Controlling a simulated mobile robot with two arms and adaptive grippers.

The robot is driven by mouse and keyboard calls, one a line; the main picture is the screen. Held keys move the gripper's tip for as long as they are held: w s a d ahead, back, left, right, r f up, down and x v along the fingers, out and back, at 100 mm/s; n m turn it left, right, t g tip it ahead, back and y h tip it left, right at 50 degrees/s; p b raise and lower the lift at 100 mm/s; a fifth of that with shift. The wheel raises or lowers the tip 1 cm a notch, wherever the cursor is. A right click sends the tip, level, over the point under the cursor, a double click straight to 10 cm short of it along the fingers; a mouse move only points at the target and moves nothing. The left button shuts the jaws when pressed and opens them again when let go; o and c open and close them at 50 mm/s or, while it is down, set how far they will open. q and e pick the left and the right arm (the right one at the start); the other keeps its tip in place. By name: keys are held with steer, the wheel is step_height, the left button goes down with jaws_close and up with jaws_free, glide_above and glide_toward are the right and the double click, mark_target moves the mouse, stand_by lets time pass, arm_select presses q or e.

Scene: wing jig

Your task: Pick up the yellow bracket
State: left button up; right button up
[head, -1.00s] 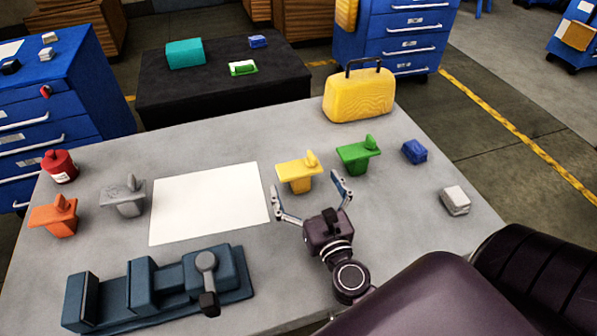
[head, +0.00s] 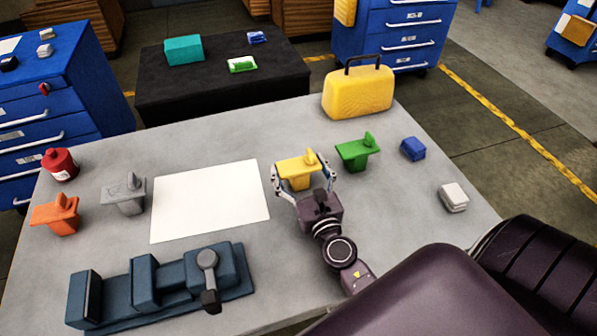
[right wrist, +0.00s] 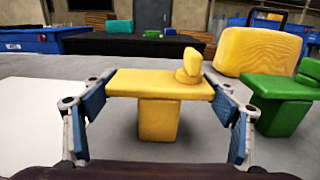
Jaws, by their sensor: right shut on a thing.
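The yellow bracket (head: 298,169) stands upright on the grey table, right of the white sheet (head: 210,200). It has a flat top plate with a knob and a block-like stem. My right gripper (head: 304,178) is at the bracket, with one finger on each side. In the right wrist view the yellow bracket (right wrist: 160,85) fills the middle, and the blue finger pads meet the two ends of its top plate. The right gripper is shut on it. My left gripper is in no view.
A green bracket (head: 356,152) stands close on the right, with a yellow case (head: 357,95) behind. A blue block (head: 413,149) and a pale block (head: 453,198) lie further right. Grey (head: 123,195) and orange (head: 56,214) brackets and a blue vise (head: 160,284) are left.

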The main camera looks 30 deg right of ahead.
steer(key=c, duration=0.4)
steer(key=shift+o, duration=0.2)
steer(key=shift+r, duration=0.1)
